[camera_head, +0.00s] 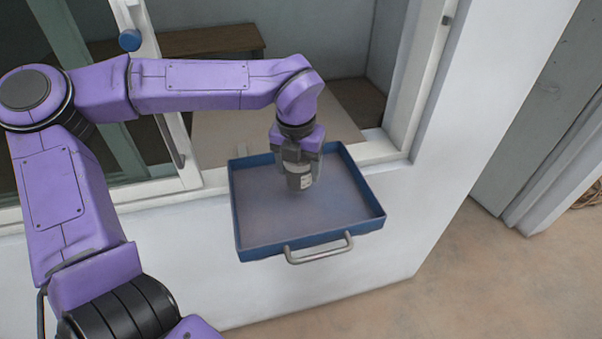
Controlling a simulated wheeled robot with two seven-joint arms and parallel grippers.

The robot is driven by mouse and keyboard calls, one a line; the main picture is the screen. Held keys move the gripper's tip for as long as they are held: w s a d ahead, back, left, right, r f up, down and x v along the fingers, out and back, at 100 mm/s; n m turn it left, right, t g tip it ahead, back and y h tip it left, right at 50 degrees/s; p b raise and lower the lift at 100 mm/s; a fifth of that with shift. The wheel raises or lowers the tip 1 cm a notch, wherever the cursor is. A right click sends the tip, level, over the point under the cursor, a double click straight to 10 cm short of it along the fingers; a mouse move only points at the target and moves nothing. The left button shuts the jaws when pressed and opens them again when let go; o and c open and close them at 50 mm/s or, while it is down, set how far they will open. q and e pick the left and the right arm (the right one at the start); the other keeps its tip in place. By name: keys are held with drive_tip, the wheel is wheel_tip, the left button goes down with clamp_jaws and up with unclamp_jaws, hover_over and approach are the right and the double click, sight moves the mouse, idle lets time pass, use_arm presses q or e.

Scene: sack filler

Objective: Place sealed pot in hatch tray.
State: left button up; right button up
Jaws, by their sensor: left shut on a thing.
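The hatch tray (345,218) is a shallow blue-rimmed tray with a grey floor and a metal handle at its front. It sits at the window opening and juts out from the white wall. My left gripper (299,168) points down over the tray's back middle. It is shut on the sealed pot (299,182), a small grey pot with a pale label. The pot is over or inside the tray; I cannot tell whether it touches the floor. The rest of the tray is empty. My right gripper is not in view.
The hatch's white frame (430,75) stands to the right of the tray, and a window panel with a blue knob (130,40) is at the left. A brown wooden bench (210,40) is in the room behind. Bare floor (480,285) lies at the lower right.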

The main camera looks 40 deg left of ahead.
sight(299, 178)
use_arm(q)
drive_tip(key=shift+s+d+f, duration=0.1)
drive_tip(key=shift+s+f, duration=0.1)
drive_tip(key=shift+f, duration=0.4)
drive_tip(key=shift+s+f, duration=0.15)
drive_tip(key=shift+f, duration=0.8)
drive_tip(key=shift+w+f, duration=0.15)
drive_tip(key=shift+w, duration=0.15)
drive_tip(key=shift+s+f, duration=0.1)
drive_tip(key=shift+f, duration=0.05)
drive_tip(key=o, duration=1.1)
drive_tip(key=shift+s, duration=0.1)
drive_tip(key=shift+c, duration=0.2)
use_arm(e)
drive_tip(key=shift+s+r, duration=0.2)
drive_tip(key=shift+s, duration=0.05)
use_arm(q)
drive_tip(key=shift+r, duration=0.25)
drive_tip(key=r, duration=0.8)
drive_tip(key=s+r+b, duration=0.1)
drive_tip(key=r, duration=0.3)
drive_tip(key=shift+s+d, duration=0.1)
drive_tip(key=shift+d, duration=0.1)
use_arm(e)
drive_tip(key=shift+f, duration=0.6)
